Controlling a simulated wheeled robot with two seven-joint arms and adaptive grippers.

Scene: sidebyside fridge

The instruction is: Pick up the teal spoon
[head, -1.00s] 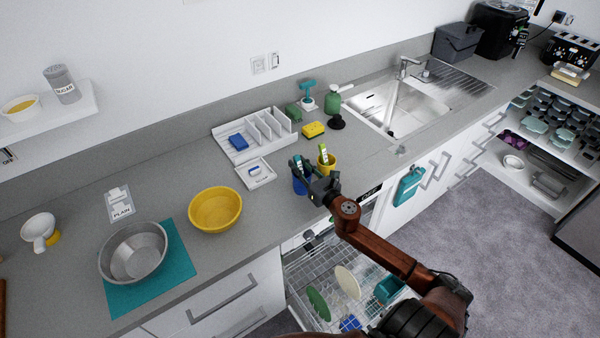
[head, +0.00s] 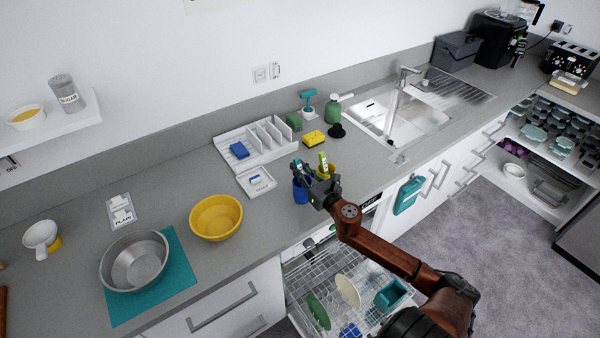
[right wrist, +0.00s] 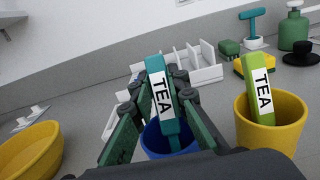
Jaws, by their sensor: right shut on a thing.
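The teal spoon (right wrist: 161,98) has a white label reading TEA. It stands handle up in a blue cup (right wrist: 166,146) in the right wrist view; its lower end is hidden in the cup. My right gripper (right wrist: 159,104) is shut on its handle, with a finger on each side. In the head view my right gripper (head: 306,179) is above the blue cup (head: 300,194) at the counter's front edge. My left gripper is in neither view.
A yellow cup (right wrist: 285,125) with a lime TEA-labelled utensil (right wrist: 259,90) stands close on the right. A white tray (head: 259,190) and rack lie behind. A yellow bowl (head: 216,217) stands left. The dishwasher rack (head: 310,277) is pulled out below.

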